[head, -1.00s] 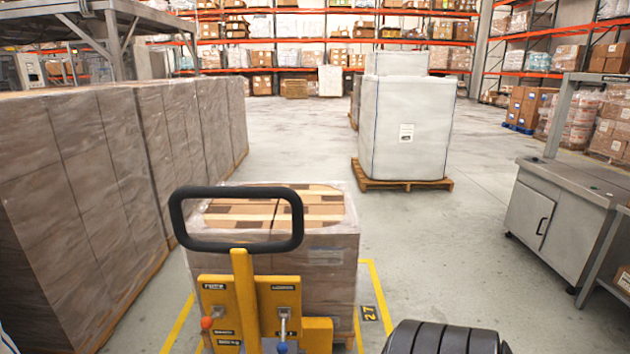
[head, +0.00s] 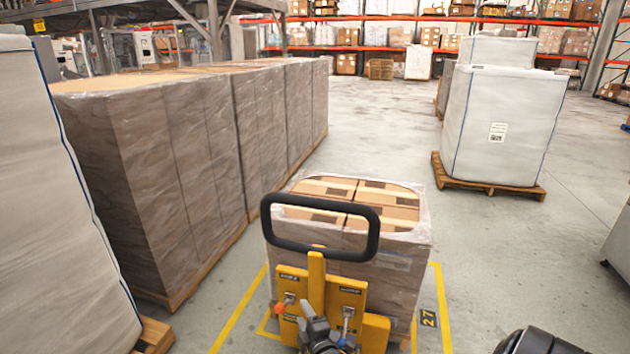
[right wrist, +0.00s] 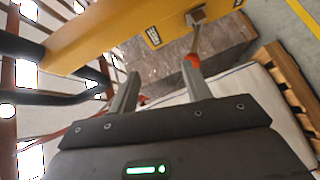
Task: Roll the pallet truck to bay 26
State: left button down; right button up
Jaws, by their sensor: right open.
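The yellow pallet truck (head: 352,297) stands in front of me in the head view, with its black loop handle (head: 372,241) upright. A wrapped carton load (head: 400,262) sits just beyond its mast. My right gripper (head: 312,312) is low in front of the yellow mast, overlapping it in the picture. In the right wrist view, its two fingers (right wrist: 160,70) are apart with nothing between them. The yellow mast (right wrist: 105,35) and black handle (right wrist: 20,45) show close by. My left gripper is out of view. The floor marking by the truck reads 27 (head: 429,320); I see no bay 26 mark.
A row of tall wrapped pallet loads (head: 190,160) runs along the left, with a white wrapped load (head: 55,210) nearer. A white load on a wooden pallet (head: 500,130) stands at right. Yellow lines (head: 240,310) edge the bay. Open floor (head: 385,140) lies ahead between them.

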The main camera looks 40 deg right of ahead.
jog(key=w+d+r+n+t+h+p, duration=0.1)
jog(key=d+r+n+t+h+p, duration=0.2)
jog(key=r, duration=1.4)
jog(key=t+h, duration=0.2)
jog(key=h, duration=0.2)
send_near(315, 199)
jog(key=p+x, duration=0.1)
jog(key=x, duration=0.2)
jog(key=p+x, duration=0.1)
jog(key=x, duration=0.3)
jog(key=f+p+x, duration=0.1)
jog(key=x, duration=0.2)
jog(key=shift+w+d+r, duration=0.15)
jog(key=shift+w+d, duration=0.25)
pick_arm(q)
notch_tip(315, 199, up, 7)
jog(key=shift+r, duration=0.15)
pick_arm(e)
jog(key=shift+w+d+r, duration=0.1)
jog(key=shift+w+d, duration=0.1)
jog(key=shift+w, duration=0.15)
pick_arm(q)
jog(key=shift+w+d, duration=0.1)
pick_arm(e)
grip_shut()
